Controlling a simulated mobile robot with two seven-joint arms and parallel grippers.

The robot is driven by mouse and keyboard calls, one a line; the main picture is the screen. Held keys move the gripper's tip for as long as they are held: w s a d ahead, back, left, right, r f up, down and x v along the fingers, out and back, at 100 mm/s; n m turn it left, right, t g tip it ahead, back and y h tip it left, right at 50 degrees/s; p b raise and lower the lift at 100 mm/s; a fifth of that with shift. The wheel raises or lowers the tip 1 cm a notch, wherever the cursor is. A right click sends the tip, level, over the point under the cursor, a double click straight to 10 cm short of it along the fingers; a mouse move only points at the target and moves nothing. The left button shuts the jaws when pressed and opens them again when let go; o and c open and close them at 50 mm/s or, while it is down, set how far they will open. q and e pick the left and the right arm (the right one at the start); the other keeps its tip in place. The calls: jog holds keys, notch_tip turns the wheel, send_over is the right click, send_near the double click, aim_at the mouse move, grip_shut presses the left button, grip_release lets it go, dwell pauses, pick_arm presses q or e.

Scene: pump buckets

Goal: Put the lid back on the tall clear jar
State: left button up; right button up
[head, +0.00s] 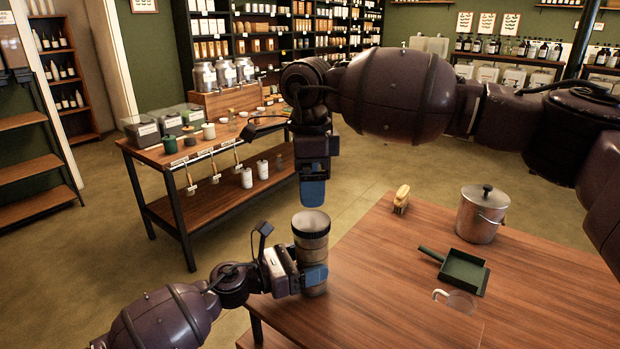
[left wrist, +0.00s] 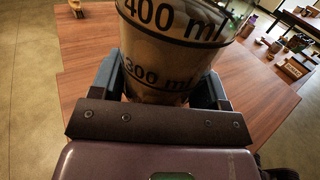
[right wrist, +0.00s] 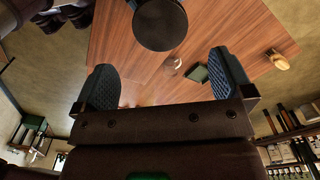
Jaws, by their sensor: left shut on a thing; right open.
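The tall clear jar (head: 312,262) has brownish contents or tint, and its 300 ml and 400 ml marks show in the left wrist view (left wrist: 165,45). My left gripper (head: 313,280) is shut around its lower part near the table's left corner. A dark round lid (head: 311,223) appears to sit level on the jar's top; it also shows in the right wrist view (right wrist: 160,24). Whether it is fully seated cannot be told. My right gripper (head: 313,190) is open and empty, just above the lid and apart from it. The jar's base is partly hidden.
On the wooden table (head: 370,290) are a brush (head: 401,198), a metal bucket with a lid (head: 482,213), a green dustpan (head: 463,271) and a clear round item (head: 460,301). A display table (head: 160,157) stands behind. The near tabletop is mostly clear.

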aim_at(311, 220)
pick_arm(q)
jog(key=shift+f, duration=0.1)
pick_arm(e)
jog(key=shift+n, duration=0.5)
jog(key=shift+f, duration=0.1)
jog(key=shift+f, duration=3.95)
jog(key=c, duration=0.9)
jog(key=o, duration=0.9)
jog(key=shift+o, duration=0.2)
jog(key=shift+r, duration=0.15)
